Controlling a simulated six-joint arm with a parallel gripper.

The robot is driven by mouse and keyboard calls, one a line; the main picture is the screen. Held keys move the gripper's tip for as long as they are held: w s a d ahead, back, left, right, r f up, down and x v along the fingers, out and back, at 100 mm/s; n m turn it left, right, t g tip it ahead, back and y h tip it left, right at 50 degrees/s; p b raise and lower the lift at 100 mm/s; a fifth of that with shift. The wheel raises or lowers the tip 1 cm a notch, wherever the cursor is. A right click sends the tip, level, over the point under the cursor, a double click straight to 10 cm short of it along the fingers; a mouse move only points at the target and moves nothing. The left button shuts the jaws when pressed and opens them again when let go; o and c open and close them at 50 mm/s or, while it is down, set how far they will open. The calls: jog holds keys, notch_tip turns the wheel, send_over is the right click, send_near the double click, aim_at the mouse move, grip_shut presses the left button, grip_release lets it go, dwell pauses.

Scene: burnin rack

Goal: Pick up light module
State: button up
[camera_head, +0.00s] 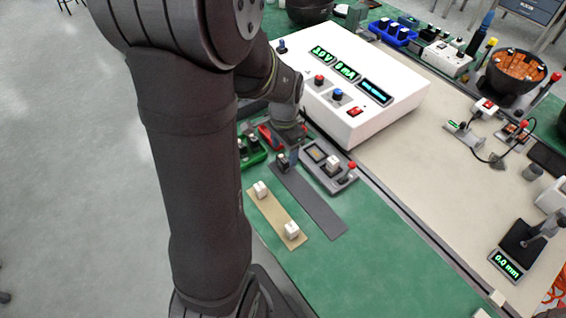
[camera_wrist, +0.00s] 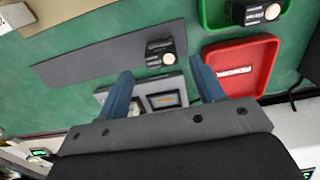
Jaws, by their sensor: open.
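A dark module with a round pale lens (camera_wrist: 163,52), which looks like a light module, sits at one end of the grey strip (camera_wrist: 95,58). It also shows in the head view (camera_head: 283,161) at the strip's far end. A similar module (camera_wrist: 262,12) is in the green tray (camera_wrist: 213,14). My gripper (camera_wrist: 163,84) is open and empty in the wrist view. Its two blue fingers are spread apart, and the strip module appears just beyond them, between their lines. In the head view my arm largely hides the gripper; whether a finger touches anything cannot be told.
A red tray (camera_wrist: 262,52) lies beside the green one. A grey fixture (camera_head: 345,180) with a red knob stands right of the strip. A tan strip (camera_head: 272,212) carries two white blocks. A white power supply (camera_head: 400,108) stands behind. The front green mat is clear.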

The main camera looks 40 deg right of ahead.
aim_at(283, 158)
jog(key=shift+w+a+f, duration=0.1)
jog(key=shift+w+f, duration=0.05)
jog(key=shift+f, duration=2.65)
jog(key=shift+c, duration=0.4)
jog(key=c, duration=1)
